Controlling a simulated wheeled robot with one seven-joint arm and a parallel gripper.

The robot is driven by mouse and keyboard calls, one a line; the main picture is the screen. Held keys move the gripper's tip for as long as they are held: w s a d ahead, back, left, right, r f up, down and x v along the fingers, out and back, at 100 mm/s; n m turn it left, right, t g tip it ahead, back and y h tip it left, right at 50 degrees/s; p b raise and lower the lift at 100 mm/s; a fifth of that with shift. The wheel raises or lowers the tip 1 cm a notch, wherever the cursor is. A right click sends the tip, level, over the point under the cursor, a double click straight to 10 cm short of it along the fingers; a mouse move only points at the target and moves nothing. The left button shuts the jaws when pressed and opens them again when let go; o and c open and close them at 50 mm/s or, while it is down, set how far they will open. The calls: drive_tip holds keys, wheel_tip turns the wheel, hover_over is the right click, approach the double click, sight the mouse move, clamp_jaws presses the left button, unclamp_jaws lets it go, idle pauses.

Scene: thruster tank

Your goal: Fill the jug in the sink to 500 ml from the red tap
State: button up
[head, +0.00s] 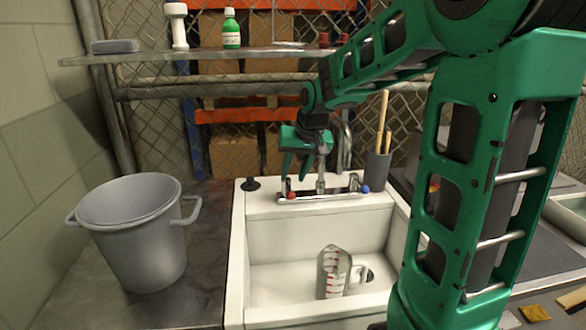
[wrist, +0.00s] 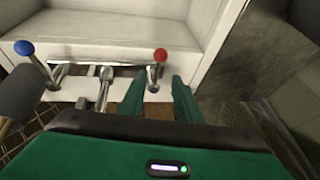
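The clear jug (head: 334,272) with red measuring marks stands upright in the white sink (head: 262,282), its handle to the right. I cannot tell whether it holds water. The red tap (head: 292,195) is the left lever on the mixer at the back of the sink; the blue tap (head: 365,189) is at the right. In the wrist view the red knob (wrist: 160,55) is just beyond my fingertips, slightly left of the gap's middle. In the head view my gripper (head: 296,172) is just above the red lever.
A grey pot (head: 140,235) stands on the counter left of the sink. A dark holder (head: 378,170) with wooden utensils is behind the blue tap. A black stopper (head: 250,184) sits on the sink's back-left ledge. A shelf (head: 200,53) hangs above.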

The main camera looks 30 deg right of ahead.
sight(288, 185)
drive_tip(key=shift+m, duration=0.3)
drive_tip(key=shift+w+d+f, duration=0.25)
drive_tip(key=shift+w+f, duration=0.65)
drive_tip(key=shift+f, duration=0.25)
drive_tip(key=shift+w+d+f, duration=0.3)
drive_tip(key=shift+w+f, duration=0.65)
drive_tip(key=shift+f, duration=0.15)
drive_tip(key=shift+w+d+f, duration=0.25)
drive_tip(key=shift+w+f, duration=0.65)
drive_tip(key=shift+f, duration=0.25)
drive_tip(key=shift+c, duration=0.3)
clamp_jaws()
